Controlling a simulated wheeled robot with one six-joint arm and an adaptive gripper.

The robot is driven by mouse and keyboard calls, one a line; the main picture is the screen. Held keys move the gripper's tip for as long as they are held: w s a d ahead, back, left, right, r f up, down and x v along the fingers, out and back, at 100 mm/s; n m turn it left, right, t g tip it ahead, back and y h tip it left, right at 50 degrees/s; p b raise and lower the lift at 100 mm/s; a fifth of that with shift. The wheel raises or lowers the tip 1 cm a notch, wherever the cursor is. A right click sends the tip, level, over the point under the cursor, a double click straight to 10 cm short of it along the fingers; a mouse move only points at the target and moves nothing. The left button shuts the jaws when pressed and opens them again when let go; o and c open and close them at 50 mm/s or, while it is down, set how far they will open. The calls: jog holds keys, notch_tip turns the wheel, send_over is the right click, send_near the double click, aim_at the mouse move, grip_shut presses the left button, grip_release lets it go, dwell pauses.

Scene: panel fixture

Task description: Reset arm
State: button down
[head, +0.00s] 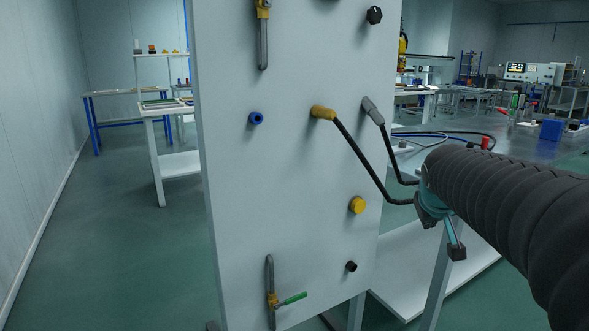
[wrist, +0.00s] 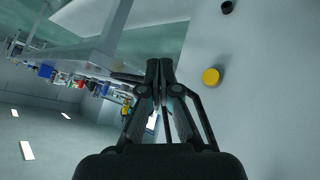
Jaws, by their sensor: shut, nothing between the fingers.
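My gripper (wrist: 160,68) is shut with its two dark fingers together and nothing between them in the wrist view. It points along the pale panel (wrist: 275,100), which fills the right of that view, and its tips appear clear of it. In the head view my dark-sleeved arm comes in from the right to a teal joint beside the panel (head: 290,180). The gripper cannot be clearly made out there.
A yellow knob (head: 357,205) and a dark knob (head: 351,266) project from the panel near my arm. Two dark rods or cables run from a yellow fitting (head: 322,112) and a grey fitting (head: 371,108) towards my wrist. Open floor (head: 110,235) lies left.

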jog(key=s+a+f+y, duration=0.1)
jog(key=s+a+f, duration=0.3)
jog(key=s, duration=0.4)
jog(key=s+a+f+g+y, duration=0.1)
jog(key=s+a+f, duration=0.2)
jog(key=s, duration=0.5)
jog(key=s+a+f+g+y, duration=0.1)
jog(key=s+a+f, duration=0.3)
jog(key=s, duration=0.5)
jog(key=shift+a+f+m, duration=0.3)
jog(key=shift+a+m, duration=0.1)
jog(key=shift+a, duration=0.2)
